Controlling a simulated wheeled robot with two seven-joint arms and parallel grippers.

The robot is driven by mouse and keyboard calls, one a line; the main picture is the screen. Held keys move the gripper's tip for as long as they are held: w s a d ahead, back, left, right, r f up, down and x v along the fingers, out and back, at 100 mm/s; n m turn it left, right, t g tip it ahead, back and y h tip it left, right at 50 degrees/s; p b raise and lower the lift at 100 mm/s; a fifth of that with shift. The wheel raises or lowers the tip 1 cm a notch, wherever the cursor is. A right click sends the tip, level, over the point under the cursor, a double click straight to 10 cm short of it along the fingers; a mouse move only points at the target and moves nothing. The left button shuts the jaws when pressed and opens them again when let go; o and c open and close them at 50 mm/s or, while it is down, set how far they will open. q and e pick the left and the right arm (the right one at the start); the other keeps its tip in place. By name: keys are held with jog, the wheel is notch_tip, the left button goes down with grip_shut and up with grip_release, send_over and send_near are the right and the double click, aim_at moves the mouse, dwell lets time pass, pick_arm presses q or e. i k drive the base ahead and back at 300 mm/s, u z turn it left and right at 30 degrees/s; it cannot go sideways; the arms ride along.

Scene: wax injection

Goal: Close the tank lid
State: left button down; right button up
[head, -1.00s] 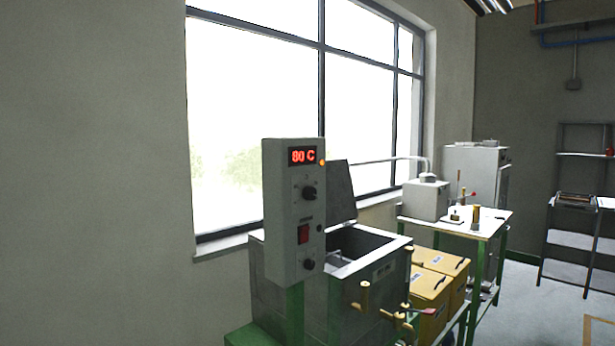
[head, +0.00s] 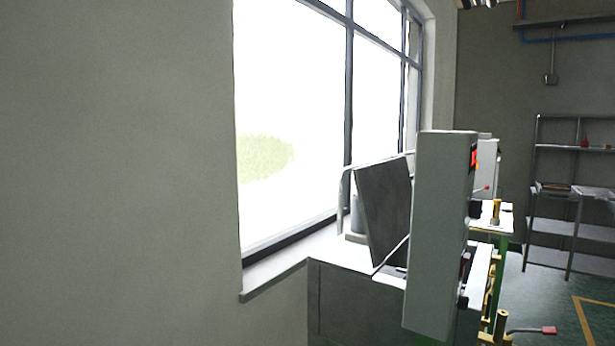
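The tank (head: 345,300) is a grey metal box below the window, seen now from its side. Its lid (head: 384,212) is a flat dark grey panel standing up and leaning back, so the tank is open. A tall light grey control box (head: 436,240) stands in front and hides part of the lid's right edge and most of the tank opening. Neither of my grippers shows in the head view.
Brass-coloured valves (head: 500,328), one with a red-tipped handle, stick out at the lower right. A white-topped table (head: 507,219) stands behind the control box. A metal shelf (head: 568,219) stands at the far right. Green floor beside it looks clear.

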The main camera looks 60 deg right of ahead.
aim_at(384, 190)
jog(key=i, duration=1.15)
jog(key=z, duration=3.3)
jog(key=i, duration=0.15)
jog(key=z, duration=0.05)
